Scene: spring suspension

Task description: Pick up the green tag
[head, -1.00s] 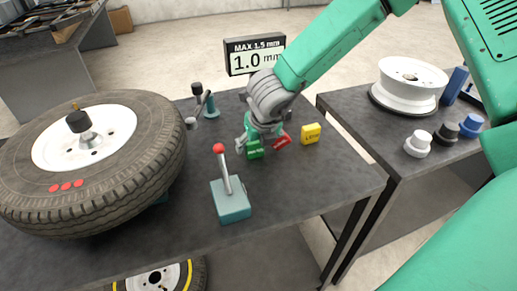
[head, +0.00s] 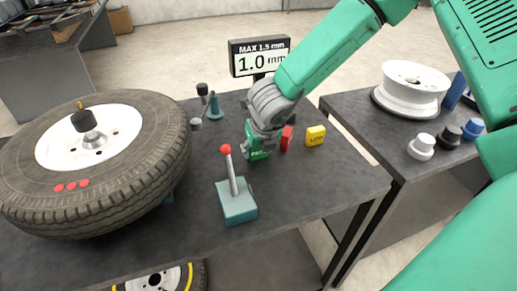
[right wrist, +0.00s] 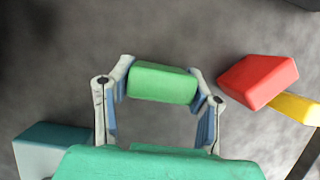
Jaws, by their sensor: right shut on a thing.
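My left gripper is not in view.
A red tag (head: 287,138) stands close to the right of the gripper, with a yellow tag (head: 315,136) beyond it. A teal box with a red-knobbed lever (head: 237,203) stands in front. A large tire (head: 150,185) fills the left. A gauge display (head: 258,58) stands behind.

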